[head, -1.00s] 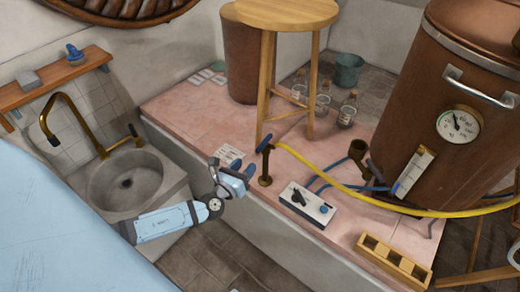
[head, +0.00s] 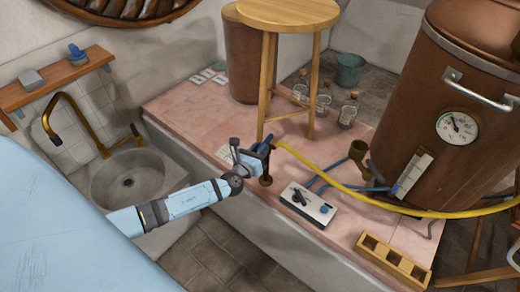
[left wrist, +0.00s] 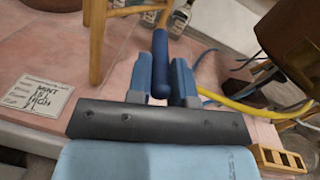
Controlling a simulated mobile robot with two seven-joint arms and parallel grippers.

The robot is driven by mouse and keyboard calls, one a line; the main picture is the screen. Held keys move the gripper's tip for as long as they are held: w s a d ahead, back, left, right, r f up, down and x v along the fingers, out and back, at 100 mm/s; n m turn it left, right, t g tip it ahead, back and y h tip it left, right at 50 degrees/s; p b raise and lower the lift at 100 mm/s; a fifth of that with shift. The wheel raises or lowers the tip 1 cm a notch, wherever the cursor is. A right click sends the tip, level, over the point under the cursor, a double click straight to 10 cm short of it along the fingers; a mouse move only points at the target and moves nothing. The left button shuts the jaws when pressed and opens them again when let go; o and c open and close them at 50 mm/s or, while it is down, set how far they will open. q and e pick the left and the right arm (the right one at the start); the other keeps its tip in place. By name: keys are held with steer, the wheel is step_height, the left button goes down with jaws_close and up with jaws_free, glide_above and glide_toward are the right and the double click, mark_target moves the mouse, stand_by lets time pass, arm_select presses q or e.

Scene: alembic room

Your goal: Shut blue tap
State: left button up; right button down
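The blue tap is a short brass standpipe (head: 266,181) on the pink tiled platform, with a blue lever handle (head: 267,140) on top. My left gripper (head: 254,156) is at the tap, its fingers hiding much of the handle in the head view. In the left wrist view the blue handle (left wrist: 160,62) lies between the two fingers of my left gripper (left wrist: 161,78), pointing away. The fingers stand apart on either side of it; whether they touch it is hard to see. My right gripper is not in view.
A yellow hose (head: 345,185) runs from near the tap to the right. A control box (head: 308,203) with a black lever and blue knob stands close by. A wooden stool (head: 270,75) is behind, a copper vessel (head: 420,95) right, a stone sink (head: 130,180) left.

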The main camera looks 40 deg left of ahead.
arm_select(q)
jaws_close()
